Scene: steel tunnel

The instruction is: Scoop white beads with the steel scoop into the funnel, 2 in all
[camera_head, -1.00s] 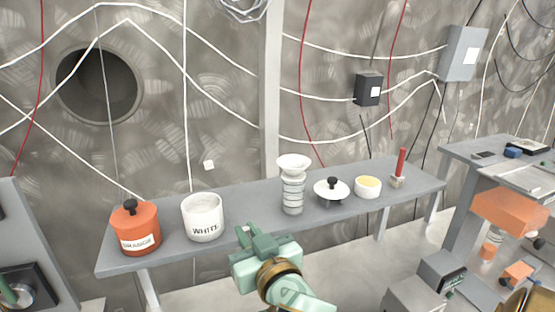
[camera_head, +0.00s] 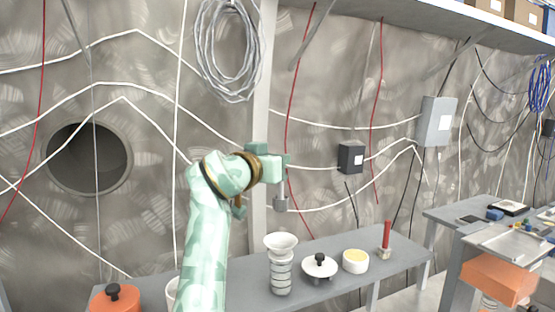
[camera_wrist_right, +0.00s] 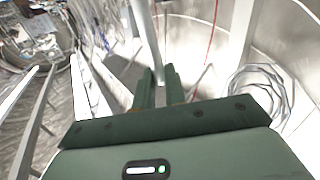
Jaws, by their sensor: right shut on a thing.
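My right gripper (camera_head: 277,168) is raised high above the bench and points right. It is shut on the steel scoop (camera_head: 281,203), whose small grey cup hangs below the fingers. What the cup holds cannot be seen. In the right wrist view the fingers (camera_wrist_right: 158,88) are closed together, with a pale bar (camera_wrist_right: 146,40) running up from them, probably the scoop handle. The white funnel (camera_head: 281,241) stands upright on a ribbed bottle, below the scoop in the picture and apart from it. The white bead jar (camera_head: 171,292) is mostly hidden behind my arm. My left gripper is out of view.
On the bench (camera_head: 245,270) are an orange jar (camera_head: 115,303) with its lid on, a white lid (camera_head: 320,268) with a black knob, a bowl of yellow stuff (camera_head: 355,262) and a red-handled tool (camera_head: 386,238). Cables and a coil (camera_head: 228,55) hang on the wall behind.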

